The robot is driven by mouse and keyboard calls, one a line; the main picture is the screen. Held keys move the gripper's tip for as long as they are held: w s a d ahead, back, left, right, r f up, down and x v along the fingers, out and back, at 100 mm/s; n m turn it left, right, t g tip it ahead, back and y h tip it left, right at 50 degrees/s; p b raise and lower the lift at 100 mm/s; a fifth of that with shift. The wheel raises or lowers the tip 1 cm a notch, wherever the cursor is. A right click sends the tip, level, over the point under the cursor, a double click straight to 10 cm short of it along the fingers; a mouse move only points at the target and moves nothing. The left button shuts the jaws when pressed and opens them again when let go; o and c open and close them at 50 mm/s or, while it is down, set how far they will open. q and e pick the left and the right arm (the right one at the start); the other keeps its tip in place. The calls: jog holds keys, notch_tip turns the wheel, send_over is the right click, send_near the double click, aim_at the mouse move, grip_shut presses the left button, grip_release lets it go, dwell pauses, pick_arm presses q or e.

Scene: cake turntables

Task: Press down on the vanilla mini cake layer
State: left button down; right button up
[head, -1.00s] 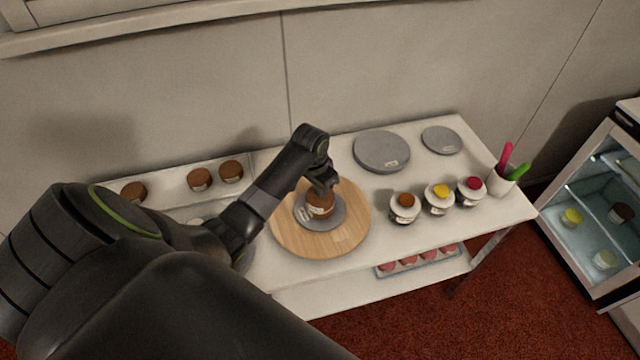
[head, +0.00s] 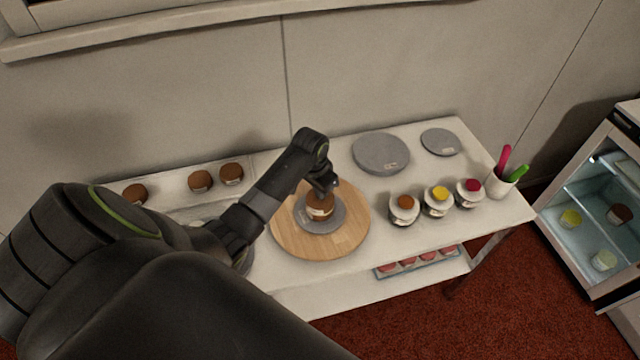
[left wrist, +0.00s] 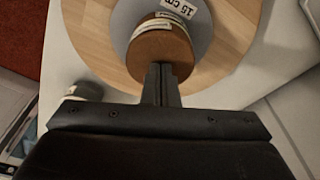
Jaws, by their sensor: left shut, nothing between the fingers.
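A small brown cake stack with pale labels (head: 320,207) stands upright on a grey disc (head: 334,224) at the middle of the round wooden turntable (head: 345,241). I cannot tell which layer in it is vanilla. The stack also shows in the left wrist view (left wrist: 158,48), with a label reading 15 cm on the disc beyond it. My left gripper (head: 327,186) is shut and empty, pointing down at the stack's top. In the left wrist view the shut fingertips (left wrist: 162,68) overlap the near edge of the brown top. I cannot tell whether they touch it. My right gripper is not in view.
Several brown mini cakes (head: 200,180) stand on a white tray at the left. Two grey discs (head: 381,153) lie at the back. Three jars (head: 437,200) and a cup of spatulas (head: 500,184) stand at the right. A glass-doored fridge (head: 600,215) is at far right.

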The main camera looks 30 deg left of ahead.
pick_arm(q)
jog(key=p, duration=0.2)
jog(key=shift+s+f+p, duration=0.15)
jog(key=shift+p, duration=0.2)
dwell(2.2)
jog(key=shift+r, duration=0.7)
notch_tip(320, 180, up, 8)
jog(key=shift+w, duration=0.2)
jog(key=shift+f, duration=0.1)
dwell(0.5)
